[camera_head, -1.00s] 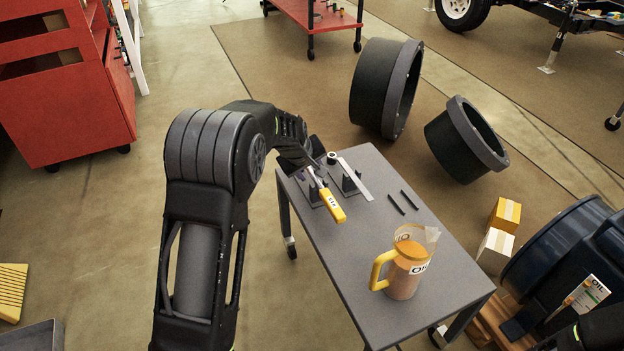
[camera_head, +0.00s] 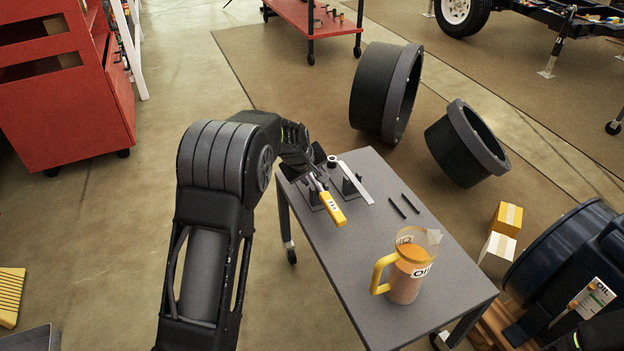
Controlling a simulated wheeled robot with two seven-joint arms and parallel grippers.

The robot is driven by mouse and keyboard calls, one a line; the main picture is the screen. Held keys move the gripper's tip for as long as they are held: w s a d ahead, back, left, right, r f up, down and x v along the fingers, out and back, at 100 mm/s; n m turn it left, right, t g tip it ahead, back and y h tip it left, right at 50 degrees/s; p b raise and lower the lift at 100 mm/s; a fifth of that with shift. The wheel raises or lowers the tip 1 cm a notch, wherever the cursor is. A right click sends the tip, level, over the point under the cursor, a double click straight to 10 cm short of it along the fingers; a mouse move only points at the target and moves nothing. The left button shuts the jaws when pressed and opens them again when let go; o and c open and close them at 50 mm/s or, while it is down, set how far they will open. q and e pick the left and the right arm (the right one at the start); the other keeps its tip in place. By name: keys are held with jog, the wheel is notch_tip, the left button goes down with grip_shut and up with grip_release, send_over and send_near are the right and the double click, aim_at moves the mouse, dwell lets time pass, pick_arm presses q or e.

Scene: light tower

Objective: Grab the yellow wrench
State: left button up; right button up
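The yellow wrench (camera_head: 331,208) lies at the far left part of the grey table (camera_head: 385,235), its yellow handle pointing toward the lower right. Its metal end is by dark holders and partly hidden by my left gripper. My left arm reaches in from the left, and my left gripper (camera_head: 314,179) is at the wrench's upper end. The fingers are small and dark there, so I cannot tell whether they are open or shut, or touching it.
An oil jug (camera_head: 405,275) with a yellow handle stands at the table's near end. A flat metal bar (camera_head: 356,181) and two black rods (camera_head: 404,205) lie on the table. Yellow and white boxes (camera_head: 506,219) and a dark blue drum (camera_head: 560,255) are right of it.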

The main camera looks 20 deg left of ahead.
pick_arm(q)
grip_shut()
dwell(1.1)
